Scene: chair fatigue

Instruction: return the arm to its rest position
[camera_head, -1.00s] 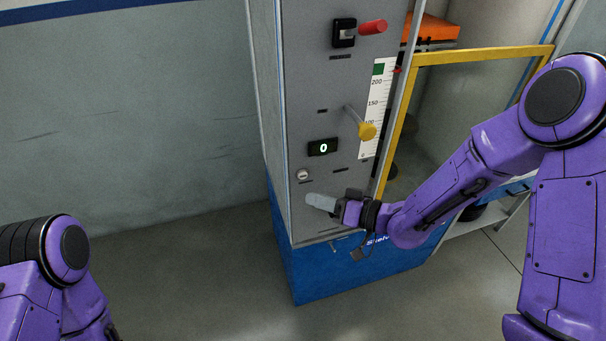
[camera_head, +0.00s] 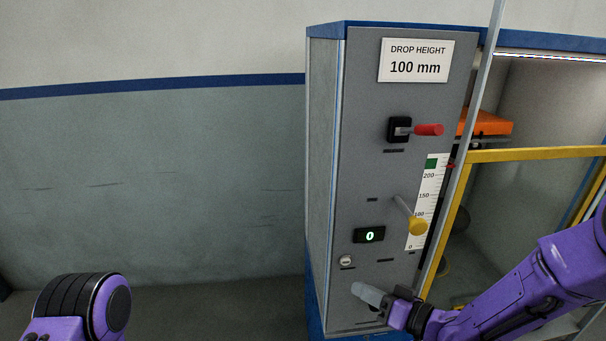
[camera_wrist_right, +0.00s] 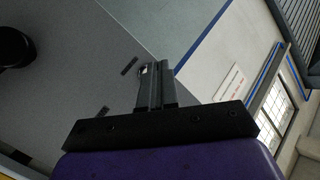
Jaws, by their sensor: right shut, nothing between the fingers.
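My right arm (camera_head: 530,295) comes in from the lower right, with its elbow at the picture's edge. In the right wrist view the closed fingers (camera_wrist_right: 155,85) stand side by side. Of my left arm (camera_head: 85,308) only a purple and black joint shows at the lower left; its gripper is out of view.
The panel carries a red handle (camera_head: 429,130), a yellow-knobbed lever (camera_head: 417,226), a display reading 0 (camera_head: 369,235) and a DROP HEIGHT 100 mm sign (camera_head: 416,61). A yellow frame (camera_head: 530,155) stands right. The space left of the cabinet is clear.

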